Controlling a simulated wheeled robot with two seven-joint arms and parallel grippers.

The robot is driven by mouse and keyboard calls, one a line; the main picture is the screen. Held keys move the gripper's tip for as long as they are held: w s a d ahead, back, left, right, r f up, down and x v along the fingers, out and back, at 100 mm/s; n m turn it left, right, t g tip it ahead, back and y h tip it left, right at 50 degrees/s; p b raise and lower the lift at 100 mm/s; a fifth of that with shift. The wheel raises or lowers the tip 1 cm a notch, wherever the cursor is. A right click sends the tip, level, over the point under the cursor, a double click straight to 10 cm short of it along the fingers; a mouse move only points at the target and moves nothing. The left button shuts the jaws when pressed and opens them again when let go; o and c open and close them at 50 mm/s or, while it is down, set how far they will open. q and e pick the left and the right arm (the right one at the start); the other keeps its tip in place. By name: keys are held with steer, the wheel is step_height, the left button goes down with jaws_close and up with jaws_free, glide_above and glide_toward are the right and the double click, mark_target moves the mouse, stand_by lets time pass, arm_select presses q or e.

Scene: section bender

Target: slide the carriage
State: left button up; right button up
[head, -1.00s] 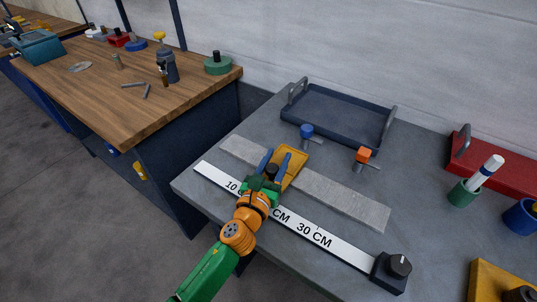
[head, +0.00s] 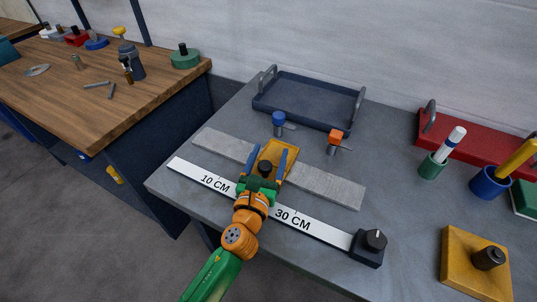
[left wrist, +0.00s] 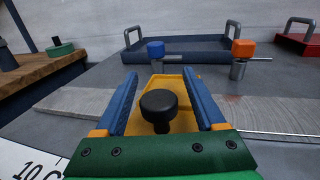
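The yellow carriage (head: 280,148) sits on the pale grey rail (head: 325,186) near its middle; it also shows in the left wrist view (left wrist: 183,82). A round black knob (left wrist: 158,106) stands up from it. My left gripper (head: 272,160) is over the carriage, with its blue fingers on either side of the knob. The left wrist view shows a gap between the knob and each finger, so the gripper is open. The white scale (head: 330,232) runs along the rail's near side; my gripper hides its part between 10 CM and 30 CM. My right gripper is not in view.
Behind the rail stand a blue-topped post (head: 279,120) and an orange-topped post (head: 334,137), each with a side rod. A dark tray (head: 305,115) lies behind them. Bare bench lies right of the rail.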

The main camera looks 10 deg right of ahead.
mark_target(263, 173)
arm_select(q)
steer(key=v, duration=0.7)
steer(key=shift+s+p, duration=0.15)
steer(key=shift+p, duration=0.15)
